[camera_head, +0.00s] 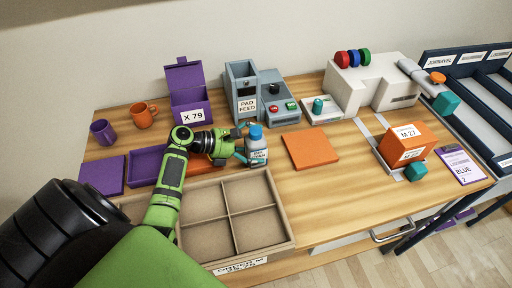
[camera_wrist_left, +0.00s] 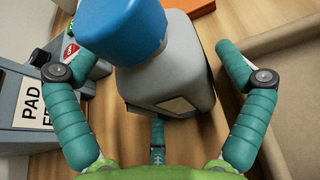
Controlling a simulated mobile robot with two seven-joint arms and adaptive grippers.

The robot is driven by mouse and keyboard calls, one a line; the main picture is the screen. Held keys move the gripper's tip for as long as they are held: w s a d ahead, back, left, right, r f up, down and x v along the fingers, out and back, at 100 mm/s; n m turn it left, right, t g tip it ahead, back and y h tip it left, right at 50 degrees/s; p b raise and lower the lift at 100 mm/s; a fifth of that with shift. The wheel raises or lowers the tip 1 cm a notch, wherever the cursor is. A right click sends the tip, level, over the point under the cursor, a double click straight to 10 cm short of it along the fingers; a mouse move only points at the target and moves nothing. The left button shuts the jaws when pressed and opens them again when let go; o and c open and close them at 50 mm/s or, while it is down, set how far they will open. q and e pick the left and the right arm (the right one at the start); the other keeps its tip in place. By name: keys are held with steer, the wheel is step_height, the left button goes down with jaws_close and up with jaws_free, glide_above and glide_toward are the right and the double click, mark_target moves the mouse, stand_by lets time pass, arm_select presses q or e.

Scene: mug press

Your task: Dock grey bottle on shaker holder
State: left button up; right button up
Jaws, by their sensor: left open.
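The grey bottle (camera_head: 256,155) with a blue cap and a white label stands upright on the table, just behind the divided tray. It also shows large in the left wrist view (camera_wrist_left: 178,75). My left gripper (camera_head: 240,146) reaches it from the left. In the left wrist view its teal fingers (camera_wrist_left: 145,65) are spread on either side of the bottle, with visible gaps, so it is open. I cannot tell for certain which fixture is the shaker holder. My right gripper is not in view.
A brown divided tray (camera_head: 287,222) is in front of the bottle. The grey PAD FEED box (camera_head: 243,88) and a button unit (camera_head: 281,112) stand behind it. An orange mat (camera_head: 310,149) lies to the right. A white machine (camera_head: 372,86) stands farther right.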

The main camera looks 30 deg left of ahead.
mark_target(257, 135)
arm_select(q)
steer(key=shift+w+d, duration=0.1)
steer(key=c, duration=1.6)
steer(key=shift+r, duration=0.1)
steer(key=shift+r, duration=0.4)
steer(key=r, duration=0.3)
steer(key=shift+w+d+r, duration=0.1)
steer(key=shift+d+r, duration=0.25)
steer(key=w+d+r, duration=0.2)
steer(key=d+r, duration=0.5)
steer(key=d, duration=0.4)
steer(key=s+r+m+g, duration=0.1)
steer(key=s, duration=0.3)
steer(key=s+d+r+m+h, duration=0.1)
steer(key=s+r, duration=0.1)
steer(key=s, duration=0.2)
steer(key=s+d+r+m+g+h, duration=0.1)
steer(key=s+r, duration=0.1)
steer(key=s, duration=0.3)
steer(key=shift+s+d+r+g, duration=0.1)
steer(key=shift+g, duration=0.2)
